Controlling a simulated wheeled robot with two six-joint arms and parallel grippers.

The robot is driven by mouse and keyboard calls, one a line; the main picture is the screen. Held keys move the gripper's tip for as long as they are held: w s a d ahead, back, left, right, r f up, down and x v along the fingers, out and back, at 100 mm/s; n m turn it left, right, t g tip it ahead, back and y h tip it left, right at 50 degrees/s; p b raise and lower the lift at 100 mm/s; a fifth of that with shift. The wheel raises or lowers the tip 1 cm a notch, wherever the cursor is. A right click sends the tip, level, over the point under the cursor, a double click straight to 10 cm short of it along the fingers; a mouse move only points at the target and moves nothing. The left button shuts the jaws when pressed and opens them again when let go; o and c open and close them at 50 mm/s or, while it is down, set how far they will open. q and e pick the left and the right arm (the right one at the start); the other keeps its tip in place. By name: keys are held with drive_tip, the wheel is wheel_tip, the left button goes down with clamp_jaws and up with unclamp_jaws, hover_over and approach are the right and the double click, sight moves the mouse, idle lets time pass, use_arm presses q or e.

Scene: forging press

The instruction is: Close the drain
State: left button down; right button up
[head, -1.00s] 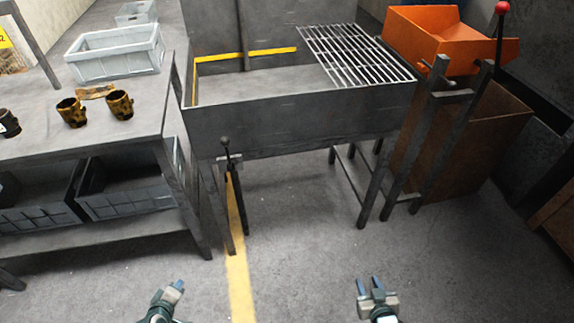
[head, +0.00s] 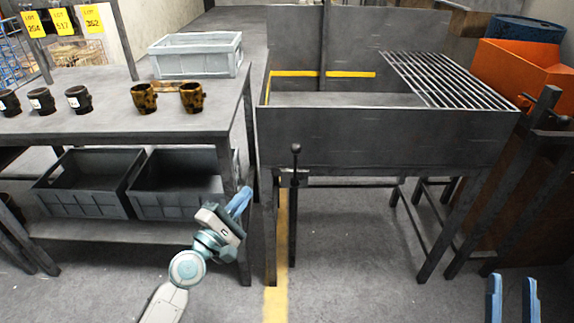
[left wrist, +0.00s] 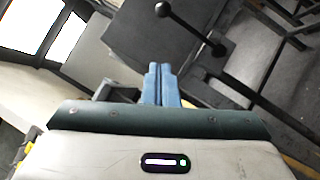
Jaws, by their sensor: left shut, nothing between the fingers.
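A grey metal tank (head: 380,137) stands on legs at centre right in the head view. A lever with a black ball knob (head: 295,149) stands upright at its front left corner, by a small fitting under the tank. I take this as the drain lever; no drain opening shows. In the left wrist view the lever's rod (left wrist: 190,29) runs between a black knob and a dark round end, beyond my fingers. My left gripper (head: 240,202) is shut and empty, left of the lever and apart from it. My right gripper (head: 512,294) is open and empty at lower right.
A grey table (head: 110,118) with mugs and a pale crate (head: 195,54) stands at left. Dark crates (head: 88,200) sit on its lower shelf. A grate (head: 450,80) covers the tank's right part. An orange bin (head: 520,68) stands at right. Floor in front of the tank is clear.

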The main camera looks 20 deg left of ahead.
sight(295, 167)
use_arm(q)
drive_tip(key=shift+w, duration=0.1)
